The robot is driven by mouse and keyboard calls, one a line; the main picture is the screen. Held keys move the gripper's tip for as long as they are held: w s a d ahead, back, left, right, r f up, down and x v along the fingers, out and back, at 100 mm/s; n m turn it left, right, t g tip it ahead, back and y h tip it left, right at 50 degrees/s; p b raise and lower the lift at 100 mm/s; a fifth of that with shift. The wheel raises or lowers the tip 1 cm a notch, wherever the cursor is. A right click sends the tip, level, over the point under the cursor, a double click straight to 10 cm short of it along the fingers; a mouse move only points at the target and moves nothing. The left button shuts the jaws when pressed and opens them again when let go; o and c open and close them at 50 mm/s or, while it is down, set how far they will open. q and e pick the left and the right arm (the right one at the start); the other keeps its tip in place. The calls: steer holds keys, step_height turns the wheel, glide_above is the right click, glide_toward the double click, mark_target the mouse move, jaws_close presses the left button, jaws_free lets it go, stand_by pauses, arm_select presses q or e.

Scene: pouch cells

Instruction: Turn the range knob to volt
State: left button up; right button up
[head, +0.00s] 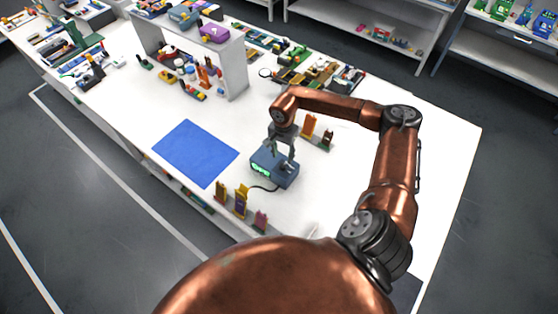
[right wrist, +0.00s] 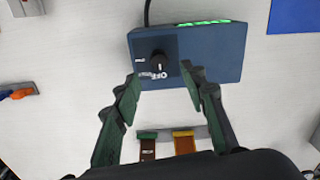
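A blue-grey meter box (head: 262,173) with a lit green display stands on the white table in the head view. In the right wrist view the meter box (right wrist: 212,55) fills the upper middle. Its black range knob (right wrist: 158,62) sits on a dark panel with small white lettering that is too blurred to read fully. My right gripper (head: 281,152) is above the meter in the head view. In the right wrist view the right gripper (right wrist: 160,78) is open, its two green-padded fingers apart on either side of the knob, with nothing between them. My left gripper is not in view.
A blue mat (head: 196,152) lies left of the meter. A dark cable (head: 262,187) runs from the meter towards upright holders with coloured cells (head: 240,200). More cells (head: 309,124) stand behind my gripper. A white shelf (head: 236,75) stands farther back. The table's right side is clear.

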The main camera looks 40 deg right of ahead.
mark_target(283, 165)
step_height(283, 165, down, 7)
steer(key=shift+r+p, duration=0.15)
steer(key=shift+p, duration=0.4)
steer(key=shift+c, duration=0.4)
jaws_close()
